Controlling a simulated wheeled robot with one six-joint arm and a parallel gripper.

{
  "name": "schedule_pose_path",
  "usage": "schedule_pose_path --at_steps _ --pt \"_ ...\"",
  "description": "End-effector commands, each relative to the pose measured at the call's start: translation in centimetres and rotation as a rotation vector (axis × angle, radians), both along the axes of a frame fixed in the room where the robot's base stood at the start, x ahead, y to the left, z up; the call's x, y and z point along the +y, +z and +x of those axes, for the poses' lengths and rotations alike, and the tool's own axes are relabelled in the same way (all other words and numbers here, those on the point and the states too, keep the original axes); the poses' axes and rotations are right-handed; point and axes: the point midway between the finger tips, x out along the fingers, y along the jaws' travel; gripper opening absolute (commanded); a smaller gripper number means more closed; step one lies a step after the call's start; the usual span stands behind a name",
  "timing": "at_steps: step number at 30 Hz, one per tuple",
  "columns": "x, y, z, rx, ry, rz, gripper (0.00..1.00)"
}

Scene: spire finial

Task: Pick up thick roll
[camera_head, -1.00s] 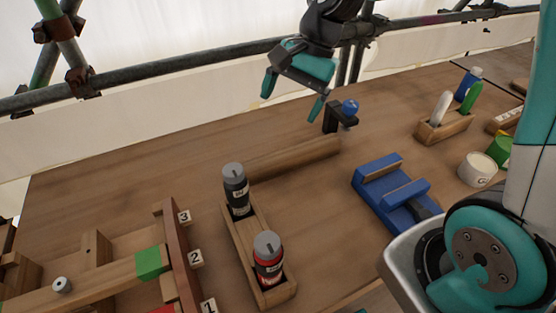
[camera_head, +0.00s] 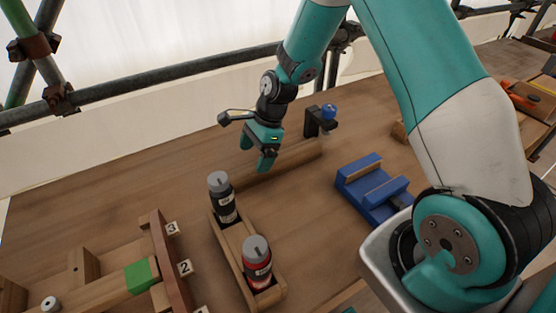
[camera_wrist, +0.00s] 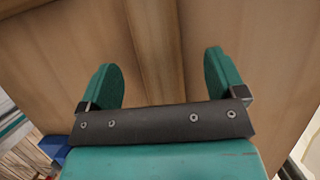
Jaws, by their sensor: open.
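A long, plain wooden roll (camera_head: 295,160) lies on the wooden table, behind the holder with two bottles. Its near end runs behind that holder. My gripper (camera_head: 254,159) is above the roll's left part with its fingers pointing down, open and empty. In the wrist view, the roll (camera_wrist: 153,45) runs up the picture between the two spread teal fingers. The fingers look apart from it; the exact height above it is hard to tell.
A wooden holder (camera_head: 234,251) carries a grey bottle (camera_head: 222,197) and a red bottle (camera_head: 257,263) close by. A black clamp with a blue knob (camera_head: 328,112) stands beyond the roll's far end. A blue cradle (camera_head: 369,186) is to the right. A numbered wooden rack (camera_head: 164,262) is at left.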

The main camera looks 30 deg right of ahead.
Motion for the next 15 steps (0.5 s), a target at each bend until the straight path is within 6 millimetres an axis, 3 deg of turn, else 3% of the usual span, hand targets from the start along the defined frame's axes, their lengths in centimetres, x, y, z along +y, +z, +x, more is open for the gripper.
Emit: schedule_pose_path --at_steps 5,15 --pt "0.6 -1.0 -0.2 0.002 0.002 0.0 0.89" --pt "2.6 -4.9 -0.5 0.001 0.0 0.0 0.89"
